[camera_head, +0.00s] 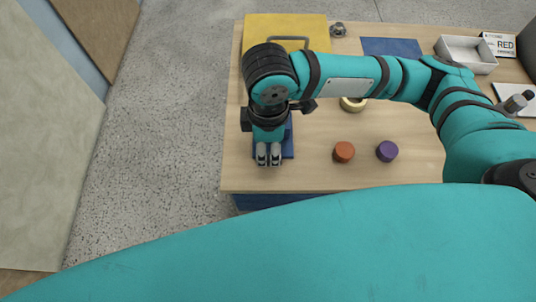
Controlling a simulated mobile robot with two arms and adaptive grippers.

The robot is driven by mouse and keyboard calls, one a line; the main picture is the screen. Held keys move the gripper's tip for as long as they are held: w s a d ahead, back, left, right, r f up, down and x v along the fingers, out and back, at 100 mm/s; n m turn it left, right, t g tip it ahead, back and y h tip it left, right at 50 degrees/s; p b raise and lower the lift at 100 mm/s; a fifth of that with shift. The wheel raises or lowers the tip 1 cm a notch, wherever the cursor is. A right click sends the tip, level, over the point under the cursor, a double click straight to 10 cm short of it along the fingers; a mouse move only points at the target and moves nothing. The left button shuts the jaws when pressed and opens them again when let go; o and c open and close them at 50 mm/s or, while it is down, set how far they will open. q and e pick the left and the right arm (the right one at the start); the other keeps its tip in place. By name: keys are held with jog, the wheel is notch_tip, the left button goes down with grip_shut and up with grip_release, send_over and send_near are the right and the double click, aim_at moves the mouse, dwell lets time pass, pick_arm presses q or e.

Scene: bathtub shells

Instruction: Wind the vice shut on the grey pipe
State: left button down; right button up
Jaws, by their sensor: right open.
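My right gripper (268,155) reaches in from the right and points down over the near left part of the wooden table. It is open, with its two pale fingertips a small gap apart. A blue thing (288,143), perhaps the vice, shows only in part beside and behind the gripper. My gripper and wrist hide most of it, so I cannot tell whether they touch. I cannot make out the grey pipe or the vice's jaws. My left gripper is not in view.
An orange cylinder (344,152) and a purple cylinder (387,151) stand right of the gripper. A cream ring (353,104) lies behind them. A yellow panel (257,30), blue mat (391,47) and white tray (466,50) are at the back. Bare wood lies around the cylinders.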

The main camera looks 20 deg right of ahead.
aim_at(269, 157)
notch_tip(269, 157, down, 4)
jog(key=shift+f, duration=0.75)
grip_shut()
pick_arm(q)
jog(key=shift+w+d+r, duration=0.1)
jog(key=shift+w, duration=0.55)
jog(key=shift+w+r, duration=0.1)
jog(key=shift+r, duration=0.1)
pick_arm(e)
jog(key=shift+s+d+y, duration=0.1)
jog(key=shift+y, duration=0.2)
